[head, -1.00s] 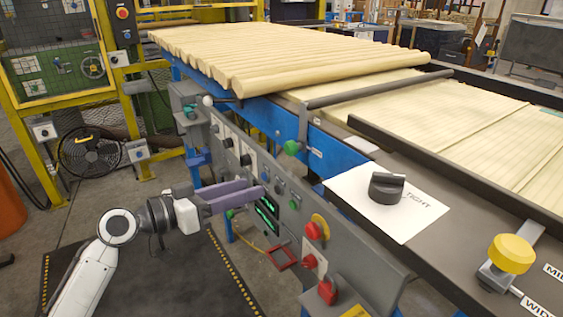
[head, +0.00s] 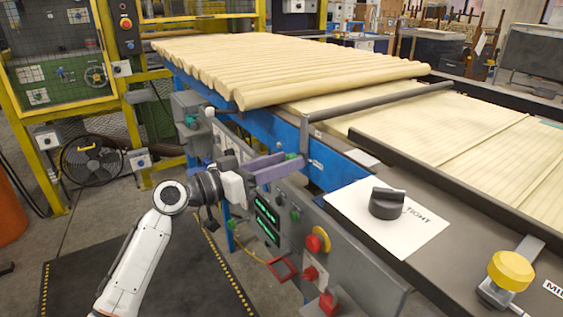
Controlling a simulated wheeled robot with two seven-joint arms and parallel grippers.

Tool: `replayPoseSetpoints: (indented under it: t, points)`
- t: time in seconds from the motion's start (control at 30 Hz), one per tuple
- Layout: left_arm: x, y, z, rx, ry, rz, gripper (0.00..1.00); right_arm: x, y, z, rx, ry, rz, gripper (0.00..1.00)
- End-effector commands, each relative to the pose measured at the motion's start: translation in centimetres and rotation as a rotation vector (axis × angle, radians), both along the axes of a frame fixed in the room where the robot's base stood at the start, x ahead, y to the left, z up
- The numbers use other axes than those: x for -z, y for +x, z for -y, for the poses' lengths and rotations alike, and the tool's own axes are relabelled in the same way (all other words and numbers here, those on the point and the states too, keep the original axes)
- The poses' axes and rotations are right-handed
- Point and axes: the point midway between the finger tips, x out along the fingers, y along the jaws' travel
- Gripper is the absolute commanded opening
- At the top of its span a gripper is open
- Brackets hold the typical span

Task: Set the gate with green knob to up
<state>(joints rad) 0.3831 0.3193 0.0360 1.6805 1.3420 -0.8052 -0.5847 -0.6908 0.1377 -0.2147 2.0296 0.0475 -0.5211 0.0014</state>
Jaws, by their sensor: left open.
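The gate is a grey bar (head: 380,101) lying across the line, low over the flat boards. A grey arm at its near end hangs down the blue side rail to a green knob (head: 291,156). My left gripper (head: 294,164) is open, its two purple fingers pointing right at the rail. The green knob shows at the fingertips, partly hidden by them. I cannot tell whether the fingers touch it. My right gripper is out of view.
A grey control panel (head: 345,272) with red and green buttons lies below the rail. A black knob (head: 387,203) on a white card and a yellow knob (head: 511,270) stand at right. Round wood pieces (head: 290,65) cover the far line.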

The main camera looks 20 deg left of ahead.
Motion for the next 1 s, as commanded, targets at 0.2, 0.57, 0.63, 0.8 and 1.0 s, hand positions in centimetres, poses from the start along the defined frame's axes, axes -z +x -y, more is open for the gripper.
replayPoseSetpoints:
  t: [0.2, 0.57, 0.63, 0.8, 1.0]
  points:
    - [0.0, 0.0, 0.0, 0.0, 0.001, -0.001, 0.44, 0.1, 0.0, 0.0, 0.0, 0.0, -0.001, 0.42]
    - [0.1, 0.0, 0.0, 0.0, 0.001, -0.001, 0.0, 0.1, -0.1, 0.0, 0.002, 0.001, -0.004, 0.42]
    - [-0.2, 0.0, 0.0, 0.0, 0.001, 0.0, 0.0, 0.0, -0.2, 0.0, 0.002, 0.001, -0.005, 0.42]
    - [-3.9, 0.0, 0.0, 0.0, 0.003, 0.006, 0.0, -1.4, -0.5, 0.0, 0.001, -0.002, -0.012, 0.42]
    - [-7.5, 0.0, 0.0, -0.001, -0.002, 0.009, 0.0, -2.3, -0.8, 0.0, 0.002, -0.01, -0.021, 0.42]
